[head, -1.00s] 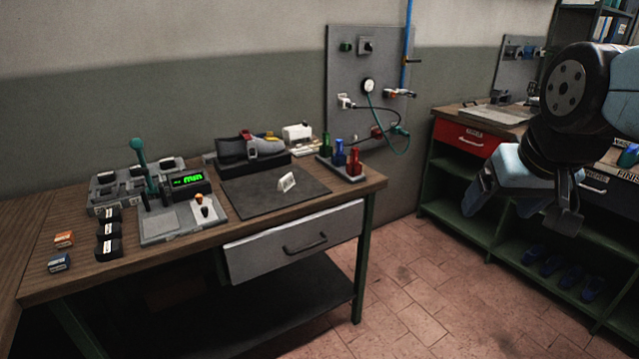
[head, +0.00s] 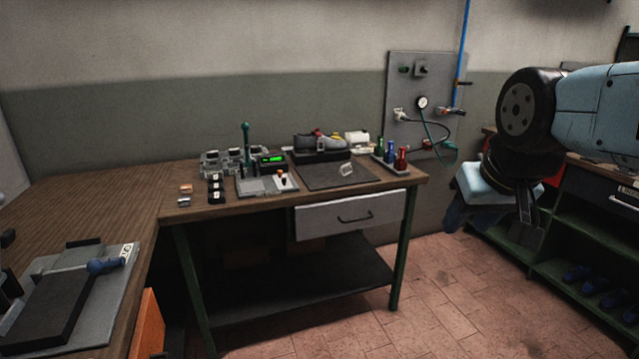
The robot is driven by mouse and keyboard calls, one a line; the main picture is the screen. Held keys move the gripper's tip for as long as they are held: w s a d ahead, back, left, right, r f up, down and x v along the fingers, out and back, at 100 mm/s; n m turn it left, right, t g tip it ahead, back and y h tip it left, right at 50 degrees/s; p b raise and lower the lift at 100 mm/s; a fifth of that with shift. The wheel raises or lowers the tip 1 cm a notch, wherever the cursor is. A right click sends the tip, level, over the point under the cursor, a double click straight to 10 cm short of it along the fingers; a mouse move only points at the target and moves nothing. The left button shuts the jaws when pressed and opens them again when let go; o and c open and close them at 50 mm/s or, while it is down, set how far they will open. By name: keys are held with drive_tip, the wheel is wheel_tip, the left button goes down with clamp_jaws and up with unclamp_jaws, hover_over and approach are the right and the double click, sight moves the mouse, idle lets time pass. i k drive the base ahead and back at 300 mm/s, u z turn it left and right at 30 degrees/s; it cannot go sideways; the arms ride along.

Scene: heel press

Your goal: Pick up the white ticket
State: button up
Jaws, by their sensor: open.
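A small white ticket (head: 347,170) stands like a folded card on the dark mat (head: 318,180), on top of the wooden workbench (head: 235,207). My gripper (head: 492,228) is at the right of the head view, raised in front of the shelving and well apart from the ticket. Its fingers point down, spread apart, with nothing seen between them.
A shoe on a black stand (head: 322,145) is behind the mat, with coloured bottles (head: 392,156) to its right. A lever device (head: 246,150) and a green display (head: 272,160) stand to the left. Another wooden bench (head: 75,205) fills the left. Tiled floor (head: 440,300) is open at the right.

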sight(345, 170)
drive_tip(key=u, duration=0.15)
drive_tip(key=k, duration=0.45)
drive_tip(key=u, duration=0.5)
drive_tip(key=i, duration=1)
drive_tip(key=z, duration=0.4)
drive_tip(key=i, duration=0.95)
drive_tip(key=z, duration=0.85)
drive_tip(key=i, duration=0.7)
drive_tip(key=u, duration=0.15)
drive_tip(key=k, duration=0.6)
drive_tip(key=z, duration=0.1)
